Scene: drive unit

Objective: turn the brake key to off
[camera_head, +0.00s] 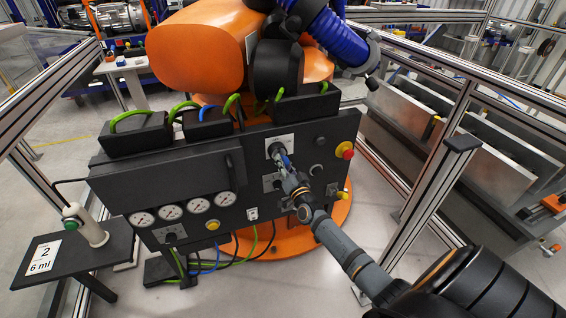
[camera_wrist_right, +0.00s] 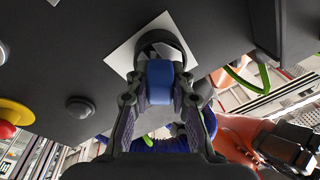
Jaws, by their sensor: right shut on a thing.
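The brake key (camera_wrist_right: 160,82) shows in the right wrist view as a blue block in front of a dark round switch (camera_wrist_right: 166,42) on a pale square plate (camera_wrist_right: 122,55). In the head view the pale plate (camera_head: 280,143) is on the front of the black control panel (camera_head: 240,165). My right gripper (camera_head: 283,160) reaches the switch from the front right. In the wrist view its two fingers (camera_wrist_right: 160,95) are on either side of the blue key and closed on it. The key's turned position is hard to read. My left gripper is not in view.
A red-and-yellow emergency button (camera_head: 345,150) and a dark knob (camera_head: 319,142) sit right of the switch. Several gauges (camera_head: 171,211) line the lower left. An orange robot (camera_head: 200,55) stands behind, and metal rails flank the panel.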

